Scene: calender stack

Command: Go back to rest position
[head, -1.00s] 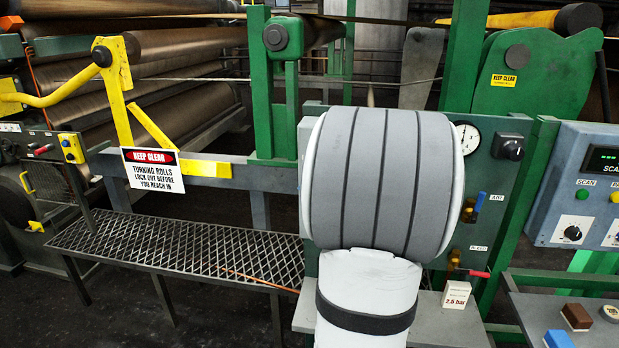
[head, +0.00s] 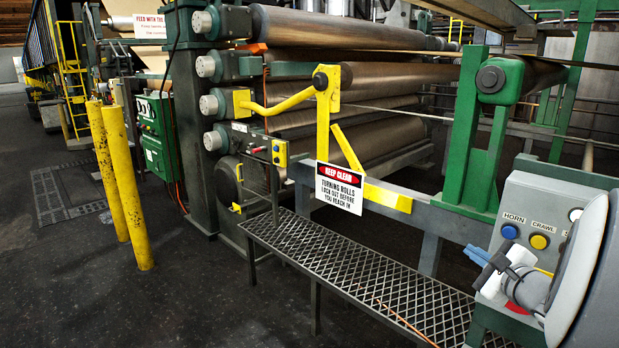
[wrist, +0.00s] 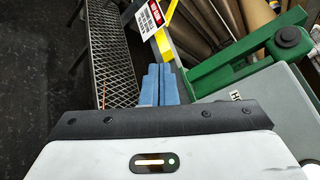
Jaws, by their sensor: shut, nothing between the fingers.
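My gripper (head: 478,254) is at the right of the head view, its blue fingers pointing left. It hangs in front of the grey control box (head: 555,205) with the blue and yellow buttons. In the wrist view my gripper (wrist: 158,72) shows its two blue fingers together, with nothing between them. Past the fingertips are the grating walkway and the warning sign. Part of my arm fills the right edge of the head view and hides part of the control box.
A mesh grating walkway (head: 345,262) runs below the yellow guard bar (head: 285,108) and the keep clear sign (head: 339,188). Large rolls (head: 350,75) stand behind. Yellow posts (head: 126,185) stand at left. The dark floor (head: 200,290) at front left is clear.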

